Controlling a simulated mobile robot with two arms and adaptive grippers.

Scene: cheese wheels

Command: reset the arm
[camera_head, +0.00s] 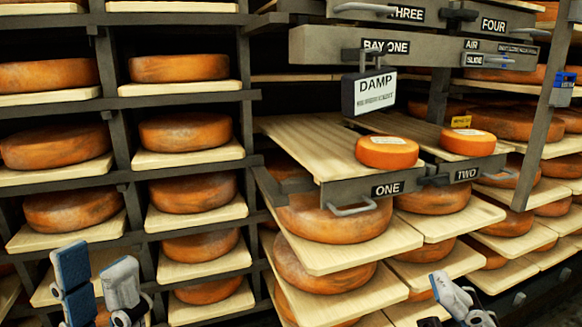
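My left gripper (97,275) is at the bottom left, in front of the lower left shelves. Its two fingers stand apart with nothing between them, one showing a blue pad. My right gripper (445,305) is at the bottom right, in front of the lower shelves. Only part of it shows, cut off by the lower edge, so I cannot tell its opening. Neither gripper is seen holding anything.
A pulled-out board labelled ONE (315,140) holds a small cheese wheel (387,152). Beside it, board TWO (415,128) holds another small wheel (468,141). A DAMP sign (375,94) hangs above. Racks of large wheels (186,131) fill the background.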

